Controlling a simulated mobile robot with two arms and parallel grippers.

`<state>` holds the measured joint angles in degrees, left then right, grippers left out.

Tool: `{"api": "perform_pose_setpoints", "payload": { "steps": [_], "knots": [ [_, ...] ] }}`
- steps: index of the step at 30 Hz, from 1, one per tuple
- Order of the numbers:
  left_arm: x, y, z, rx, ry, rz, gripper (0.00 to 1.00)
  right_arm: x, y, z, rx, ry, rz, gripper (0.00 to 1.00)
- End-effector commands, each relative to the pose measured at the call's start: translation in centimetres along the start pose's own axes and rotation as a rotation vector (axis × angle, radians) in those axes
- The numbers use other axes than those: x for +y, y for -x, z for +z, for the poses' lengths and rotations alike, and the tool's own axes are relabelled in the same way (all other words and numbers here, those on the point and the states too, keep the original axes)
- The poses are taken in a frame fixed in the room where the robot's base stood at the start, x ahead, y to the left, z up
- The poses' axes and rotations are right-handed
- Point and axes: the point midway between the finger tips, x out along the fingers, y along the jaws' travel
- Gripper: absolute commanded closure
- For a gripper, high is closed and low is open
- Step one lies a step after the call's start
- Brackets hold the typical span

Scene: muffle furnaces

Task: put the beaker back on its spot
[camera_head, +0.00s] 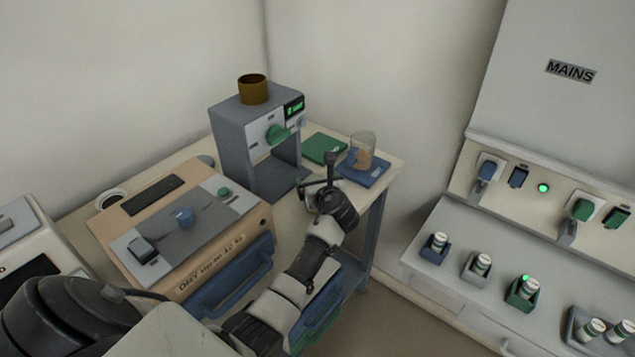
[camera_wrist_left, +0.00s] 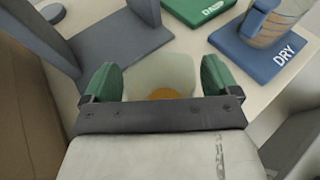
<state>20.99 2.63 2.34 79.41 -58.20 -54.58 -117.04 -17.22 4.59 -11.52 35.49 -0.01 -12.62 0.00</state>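My left gripper (camera_head: 322,188) is over the table's front right part, in front of the mats. In the left wrist view its two green fingertips (camera_wrist_left: 160,82) stand apart, with a clear, pale beaker (camera_wrist_left: 160,70) with orange-brown contents between them, its sides against both fingers. In the head view this beaker is hidden or too small to make out. Another glass beaker (camera_head: 362,148) with brown contents stands on the blue mat (camera_head: 375,176), marked DRY in the wrist view (camera_wrist_left: 285,55). The green mat (camera_head: 322,146), its label partly hidden in the wrist view (camera_wrist_left: 205,10), looks bare. My right gripper is not in view.
A grey machine (camera_head: 232,140) with a green knob stands left of the mats, a brown pot (camera_head: 253,90) on top. A tan furnace (camera_head: 180,225) is further left. A mains panel (camera_head: 555,190) with plugs and small holders is at the right, across a gap.

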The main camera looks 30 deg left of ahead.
Motion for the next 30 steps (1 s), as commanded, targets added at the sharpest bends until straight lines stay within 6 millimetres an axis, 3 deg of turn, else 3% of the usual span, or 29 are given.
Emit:
{"api": "perform_pose_setpoints", "payload": {
  "steps": [10,13,24,30],
  "knots": [
    [0.0,0.1,0.2,0.000,0.001,0.000,0.03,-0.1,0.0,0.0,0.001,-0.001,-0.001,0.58],
    [0.0,0.9,0.3,-0.001,0.001,-0.001,0.03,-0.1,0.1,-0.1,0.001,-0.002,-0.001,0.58],
    [0.0,8.4,0.2,0.001,0.001,-0.002,0.03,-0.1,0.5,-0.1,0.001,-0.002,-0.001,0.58],
    [0.0,11.2,0.2,0.000,0.001,-0.001,0.03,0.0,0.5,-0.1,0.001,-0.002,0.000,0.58]
  ]
}}
